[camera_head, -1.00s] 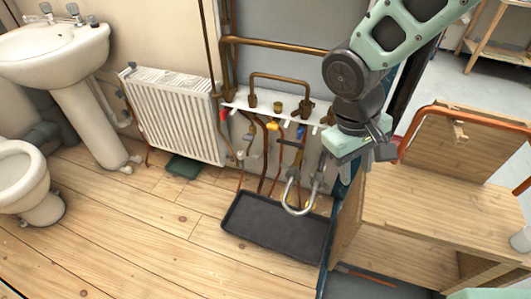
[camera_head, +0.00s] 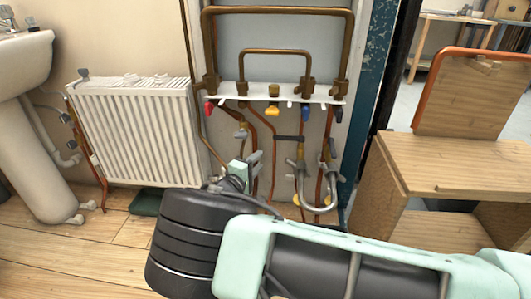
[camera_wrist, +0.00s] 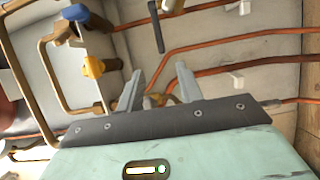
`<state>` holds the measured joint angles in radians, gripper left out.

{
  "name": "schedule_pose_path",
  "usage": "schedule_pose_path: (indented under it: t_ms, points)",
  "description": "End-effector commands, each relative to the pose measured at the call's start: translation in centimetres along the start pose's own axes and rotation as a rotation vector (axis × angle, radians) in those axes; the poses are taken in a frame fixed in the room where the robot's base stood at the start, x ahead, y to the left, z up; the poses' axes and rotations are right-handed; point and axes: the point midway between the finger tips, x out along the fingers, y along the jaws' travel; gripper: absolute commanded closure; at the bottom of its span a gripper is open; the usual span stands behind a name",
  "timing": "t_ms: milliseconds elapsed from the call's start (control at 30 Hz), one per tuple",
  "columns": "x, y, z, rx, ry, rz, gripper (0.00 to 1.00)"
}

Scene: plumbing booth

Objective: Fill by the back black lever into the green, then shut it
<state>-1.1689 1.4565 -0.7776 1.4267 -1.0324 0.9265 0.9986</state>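A black lever (camera_head: 287,138) lies roughly level across a pipe below the white manifold rail, above the silver looped hose (camera_head: 318,207). A dark lever (camera_wrist: 156,28) also shows at the top of the wrist view; I cannot tell whether it is the same one. My gripper (camera_head: 254,168) is among the pipes, left of and lower than the black lever in the head view. In the wrist view my gripper (camera_wrist: 158,88) is open, with nothing between its fingers. No gauge with a green zone can be made out.
The white rail (camera_head: 262,92) carries red, yellow and blue handles. Copper pipes (camera_wrist: 230,42) run close around my fingers. A white radiator (camera_head: 137,130) is at left, a wooden bench (camera_head: 450,165) at right. My arm covers the floor in front.

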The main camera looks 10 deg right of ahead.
Motion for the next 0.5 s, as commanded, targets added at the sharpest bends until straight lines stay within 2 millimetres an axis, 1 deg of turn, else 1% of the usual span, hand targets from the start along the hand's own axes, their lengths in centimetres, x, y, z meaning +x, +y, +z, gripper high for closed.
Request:
schedule_pose_path:
  t_ms: [33,167,267,500]
  points:
    - [-0.1,-0.4,-0.5,0.0,0.016,0.016,0.64]
    - [0.6,-0.3,-0.7,0.002,0.022,0.026,0.64]
    - [2.0,-0.4,-0.6,0.001,0.02,0.024,0.64]
    - [6.9,-0.5,-0.6,0.002,0.017,0.022,0.64]
